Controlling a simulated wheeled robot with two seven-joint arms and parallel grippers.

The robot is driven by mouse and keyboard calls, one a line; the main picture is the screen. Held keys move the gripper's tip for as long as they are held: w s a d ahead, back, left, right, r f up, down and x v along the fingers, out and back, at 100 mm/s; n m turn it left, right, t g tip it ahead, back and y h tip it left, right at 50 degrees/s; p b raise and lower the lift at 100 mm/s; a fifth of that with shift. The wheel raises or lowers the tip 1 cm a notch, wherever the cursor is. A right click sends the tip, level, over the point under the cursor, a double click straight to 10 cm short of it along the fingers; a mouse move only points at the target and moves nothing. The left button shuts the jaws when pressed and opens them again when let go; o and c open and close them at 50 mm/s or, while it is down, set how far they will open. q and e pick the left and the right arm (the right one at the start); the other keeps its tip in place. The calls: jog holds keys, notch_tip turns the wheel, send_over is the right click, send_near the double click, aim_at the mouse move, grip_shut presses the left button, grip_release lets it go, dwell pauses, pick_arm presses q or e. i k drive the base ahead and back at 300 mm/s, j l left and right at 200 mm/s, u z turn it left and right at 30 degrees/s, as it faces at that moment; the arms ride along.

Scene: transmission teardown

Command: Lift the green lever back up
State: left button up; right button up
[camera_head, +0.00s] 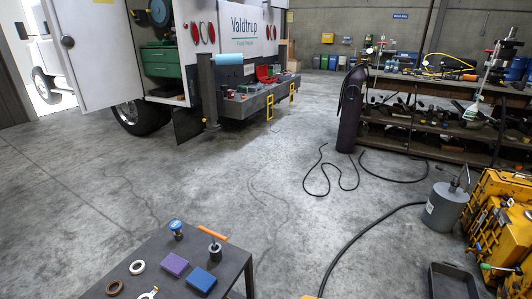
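A green-handled lever (486,266) shows at the lower right, on the yellow machine housing (485,205). Its green grip points left and its thin rod runs right to the housing, lying roughly level. The picture is too small to tell how the rod is joined. Neither of my grippers is in view, so nothing is seen touching the lever.
A dark table (150,251) with blocks, rings and an orange-handled tool stands at the front left. A grey canister (446,207) and a black tray (453,281) stand near the yellow housing. Black hoses cross the floor by a dark gas cylinder (350,110). The middle floor is mostly clear.

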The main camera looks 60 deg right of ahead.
aim_at(518, 271)
jog(key=l+z, duration=0.1)
jog(key=z, duration=4)
